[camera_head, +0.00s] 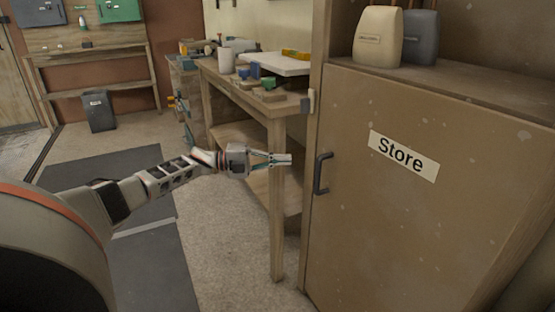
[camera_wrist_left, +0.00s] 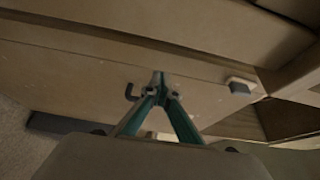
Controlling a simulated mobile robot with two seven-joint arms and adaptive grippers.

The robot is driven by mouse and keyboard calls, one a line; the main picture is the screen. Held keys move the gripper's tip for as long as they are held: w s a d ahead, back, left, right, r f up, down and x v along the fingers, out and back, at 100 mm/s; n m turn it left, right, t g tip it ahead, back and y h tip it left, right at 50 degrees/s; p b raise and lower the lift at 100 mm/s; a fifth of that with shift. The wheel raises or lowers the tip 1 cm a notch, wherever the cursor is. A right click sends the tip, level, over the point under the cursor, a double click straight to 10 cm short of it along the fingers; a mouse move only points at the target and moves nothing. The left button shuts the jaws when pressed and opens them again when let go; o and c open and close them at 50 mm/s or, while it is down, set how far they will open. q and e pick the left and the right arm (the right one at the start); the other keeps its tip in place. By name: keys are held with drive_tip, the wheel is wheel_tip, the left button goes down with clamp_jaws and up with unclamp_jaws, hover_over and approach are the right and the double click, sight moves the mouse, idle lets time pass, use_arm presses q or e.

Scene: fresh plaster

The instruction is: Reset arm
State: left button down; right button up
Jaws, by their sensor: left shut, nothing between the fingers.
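My left gripper (camera_head: 285,159) reaches in from the left in the head view. It is shut and empty, with its fingertips a little left of the dark handle (camera_head: 321,173) of the brown cabinet door (camera_head: 400,215) marked "Store". The left wrist view shows the same gripper (camera_wrist_left: 160,80) with its teal fingers meeting at the tips. The dark handle (camera_wrist_left: 130,92) shows just left of the fingertips there. The door looks closed. I cannot tell how far the gripper is from the door. My right gripper is not in view.
A wooden workbench (camera_head: 278,190) with several items on top stands left of the cabinet, behind the gripper. Two containers, one beige (camera_head: 378,37) and one dark (camera_head: 421,38), stand on the cabinet. A dark bin (camera_head: 99,111) stands at the back left. Open floor lies around the grey mat (camera_head: 150,270).

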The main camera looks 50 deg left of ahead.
use_arm(q)
drive_tip(key=shift+s+a+b, duration=0.2)
drive_tip(key=shift+a+b, duration=0.2)
drive_tip(key=shift+a, duration=1)
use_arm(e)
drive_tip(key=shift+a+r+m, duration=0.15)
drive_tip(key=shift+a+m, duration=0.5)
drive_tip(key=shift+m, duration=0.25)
